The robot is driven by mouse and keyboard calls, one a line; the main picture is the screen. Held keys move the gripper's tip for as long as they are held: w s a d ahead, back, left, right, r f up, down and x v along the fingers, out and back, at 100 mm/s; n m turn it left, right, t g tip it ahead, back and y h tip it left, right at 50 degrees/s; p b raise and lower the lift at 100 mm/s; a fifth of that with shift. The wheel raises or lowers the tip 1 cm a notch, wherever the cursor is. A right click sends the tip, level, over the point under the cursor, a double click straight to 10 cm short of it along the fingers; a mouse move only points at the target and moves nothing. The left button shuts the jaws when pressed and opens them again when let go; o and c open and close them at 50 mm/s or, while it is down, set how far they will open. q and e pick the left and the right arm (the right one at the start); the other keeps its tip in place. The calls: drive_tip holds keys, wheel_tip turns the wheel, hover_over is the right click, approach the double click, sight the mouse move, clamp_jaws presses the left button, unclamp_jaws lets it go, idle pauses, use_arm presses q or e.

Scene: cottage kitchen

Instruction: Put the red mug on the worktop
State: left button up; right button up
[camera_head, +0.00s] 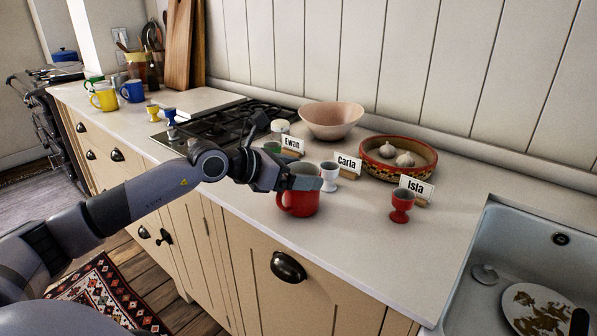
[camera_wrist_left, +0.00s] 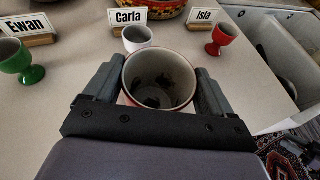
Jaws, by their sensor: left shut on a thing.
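The red mug (camera_head: 299,203) is upright over the front part of the worktop (camera_head: 370,235). My left gripper (camera_head: 302,182) is shut on it, with the fingers around its upper body. In the left wrist view the fingers lie on either side of the mug (camera_wrist_left: 160,80), whose inside looks empty but for dark reflections. I cannot tell whether its base touches the worktop or hangs just above it. My right gripper is in neither view.
A white egg cup (camera_head: 329,175) stands just behind the mug, by the Carla card (camera_head: 347,163). A red egg cup (camera_head: 401,206) is by the Isla card, and a green egg cup (camera_wrist_left: 18,62) by the Ewan card.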

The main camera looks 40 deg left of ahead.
use_arm(q)
drive_tip(key=shift+f, duration=0.15)
drive_tip(key=o, duration=1.5)
drive_tip(key=shift+r, duration=0.2)
